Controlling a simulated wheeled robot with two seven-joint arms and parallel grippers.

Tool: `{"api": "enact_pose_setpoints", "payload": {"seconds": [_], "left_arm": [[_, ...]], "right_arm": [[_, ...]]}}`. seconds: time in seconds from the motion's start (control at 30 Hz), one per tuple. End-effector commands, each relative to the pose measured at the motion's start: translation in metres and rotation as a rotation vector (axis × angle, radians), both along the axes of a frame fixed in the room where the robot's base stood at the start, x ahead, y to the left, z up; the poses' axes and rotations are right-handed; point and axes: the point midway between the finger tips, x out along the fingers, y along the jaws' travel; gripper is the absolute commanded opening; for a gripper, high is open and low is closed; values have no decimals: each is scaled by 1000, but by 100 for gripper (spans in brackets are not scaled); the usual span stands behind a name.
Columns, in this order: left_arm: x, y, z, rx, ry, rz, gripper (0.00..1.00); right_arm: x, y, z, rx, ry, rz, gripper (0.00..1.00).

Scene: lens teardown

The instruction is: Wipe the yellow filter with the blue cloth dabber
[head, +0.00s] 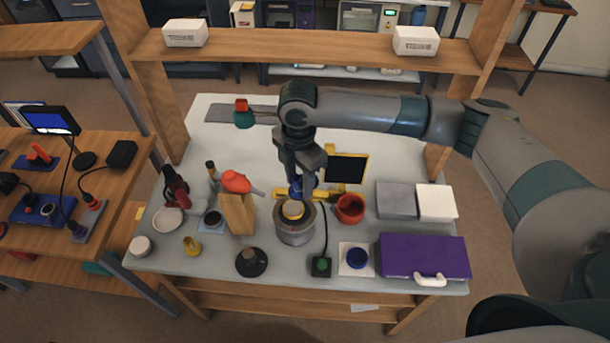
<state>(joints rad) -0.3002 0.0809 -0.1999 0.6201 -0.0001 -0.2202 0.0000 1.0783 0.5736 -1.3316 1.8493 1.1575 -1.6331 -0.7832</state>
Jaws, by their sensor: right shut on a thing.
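My right gripper (299,180) points down over the middle of the table, shut on the blue cloth dabber (297,191). Only part of the dabber's blue body shows below the fingers. The yellow filter (292,211) sits on top of a grey round holder (295,236), directly under the dabber. The dabber is at or just above the filter; I cannot tell whether they touch. My left gripper is not in view.
A wooden block with an orange bulb (237,182) stands left of the holder. A red cup (350,208) and a yellow-framed dark screen (347,168) stand to its right. A purple case (424,256) fills the front right. A wooden shelf (330,53) spans the back.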

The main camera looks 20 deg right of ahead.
Motion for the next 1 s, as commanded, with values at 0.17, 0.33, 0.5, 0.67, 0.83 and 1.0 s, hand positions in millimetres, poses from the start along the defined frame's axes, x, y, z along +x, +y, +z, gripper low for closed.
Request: {"api": "enact_pose_setpoints", "payload": {"seconds": [0.17, 0.33, 0.5, 0.67, 0.83, 1.0], "left_arm": [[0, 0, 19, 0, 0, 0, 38], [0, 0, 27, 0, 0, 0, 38], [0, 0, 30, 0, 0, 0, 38], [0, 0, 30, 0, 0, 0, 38], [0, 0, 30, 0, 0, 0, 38], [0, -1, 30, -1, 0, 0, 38]], "right_arm": [[3, 6, 1, -1, 6, 217, 21], [6, 8, -3, -4, 9, 370, 21], [7, 9, -6, -6, 8, 445, 21], [7, 9, -7, -7, 9, 461, 21], [7, 9, -7, -7, 9, 460, 21], [6, 8, -9, -7, 10, 460, 21]]}}
